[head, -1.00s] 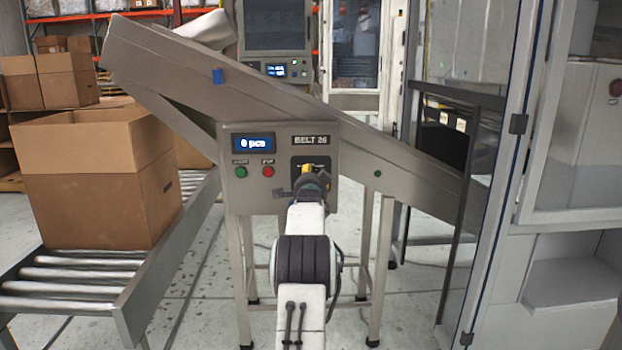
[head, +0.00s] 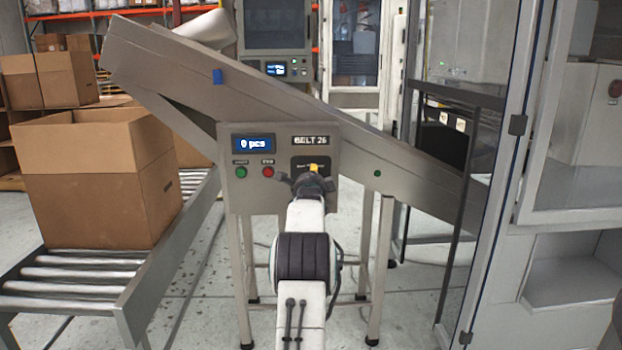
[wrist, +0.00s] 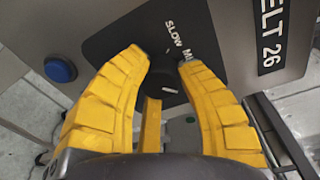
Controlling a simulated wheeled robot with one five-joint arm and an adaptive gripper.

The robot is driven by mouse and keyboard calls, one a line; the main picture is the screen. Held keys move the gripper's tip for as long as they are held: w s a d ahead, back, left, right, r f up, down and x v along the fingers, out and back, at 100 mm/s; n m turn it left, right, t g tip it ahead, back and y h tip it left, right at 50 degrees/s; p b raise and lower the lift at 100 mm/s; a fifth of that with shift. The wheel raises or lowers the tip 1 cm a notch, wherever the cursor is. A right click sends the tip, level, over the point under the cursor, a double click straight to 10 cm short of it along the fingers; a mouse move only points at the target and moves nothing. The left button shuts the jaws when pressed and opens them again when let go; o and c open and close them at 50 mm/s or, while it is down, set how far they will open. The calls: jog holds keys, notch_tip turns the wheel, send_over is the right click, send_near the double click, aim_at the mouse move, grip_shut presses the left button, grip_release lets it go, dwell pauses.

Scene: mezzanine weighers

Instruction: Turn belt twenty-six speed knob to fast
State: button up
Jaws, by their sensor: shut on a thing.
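The belt 26 control box (head: 278,140) stands under the sloping conveyor, facing me. Its dark speed plate also shows in the wrist view (wrist: 195,30), with "SLOW" and the start of a second label readable; the rest is hidden by a finger. The black speed knob (wrist: 162,86) sits between the yellow fingertips of my gripper (wrist: 163,68). My gripper is shut on the knob, and it shows in the head view (head: 318,168) in front of the plate, hiding the knob there. I cannot tell where the knob points.
A green button (head: 241,172) and a red button (head: 268,172) are left of the plate, below a display (head: 253,144) reading "0 pcs". A cardboard box (head: 90,190) stands on a roller conveyor (head: 70,287) at left. A glass-doored frame (head: 517,150) stands close at right.

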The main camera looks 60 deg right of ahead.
jog(key=shift+r, duration=0.25)
jog(key=o, duration=1.2)
jog(key=shift+f, duration=0.2)
jog(key=v, duration=1.2)
